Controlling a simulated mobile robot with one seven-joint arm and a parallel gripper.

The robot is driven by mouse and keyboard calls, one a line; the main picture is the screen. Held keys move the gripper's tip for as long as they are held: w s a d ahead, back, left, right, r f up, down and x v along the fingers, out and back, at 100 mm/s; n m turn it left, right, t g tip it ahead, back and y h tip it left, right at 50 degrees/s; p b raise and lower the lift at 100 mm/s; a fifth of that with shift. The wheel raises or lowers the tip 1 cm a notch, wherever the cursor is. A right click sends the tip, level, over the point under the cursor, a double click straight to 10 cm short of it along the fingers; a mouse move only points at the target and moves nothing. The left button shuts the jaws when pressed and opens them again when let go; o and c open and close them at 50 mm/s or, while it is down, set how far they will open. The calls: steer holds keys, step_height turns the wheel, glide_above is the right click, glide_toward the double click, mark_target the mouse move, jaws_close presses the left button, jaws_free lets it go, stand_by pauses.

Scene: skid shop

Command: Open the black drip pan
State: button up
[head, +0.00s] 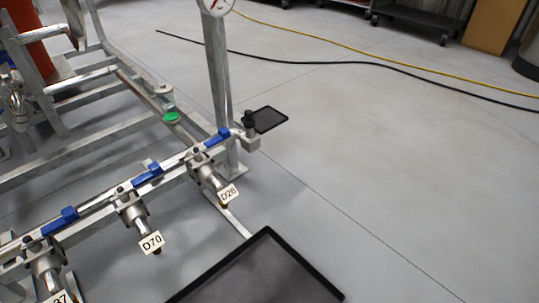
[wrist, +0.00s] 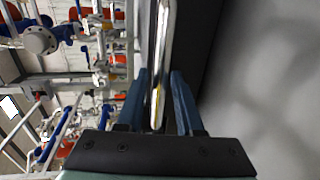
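A black drip pan (head: 262,272) with a raised rim lies on the floor at the bottom middle of the head view, cut off by the picture's lower edge. A smaller flat black tray (head: 268,121) lies farther back, by the foot of the skid's upright post. My gripper (wrist: 158,75) shows only in the wrist view. Its two blue fingers stand apart, one on each side of a shiny metal bar (wrist: 163,50). I see no clear contact with the bar. A dark surface (wrist: 205,40) lies to the bar's right; I cannot tell what it belongs to.
The metal pipe skid (head: 95,155) fills the left, with blue-handled valves tagged D26 (head: 228,194) and D70 (head: 152,243) by the pan. A black cable (head: 330,64) and a yellow hose (head: 345,45) cross the floor behind. The floor at right is clear.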

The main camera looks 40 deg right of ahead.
steer(key=shift+o, duration=0.6)
steer(key=p+v, duration=0.2)
steer(key=v, duration=1.1)
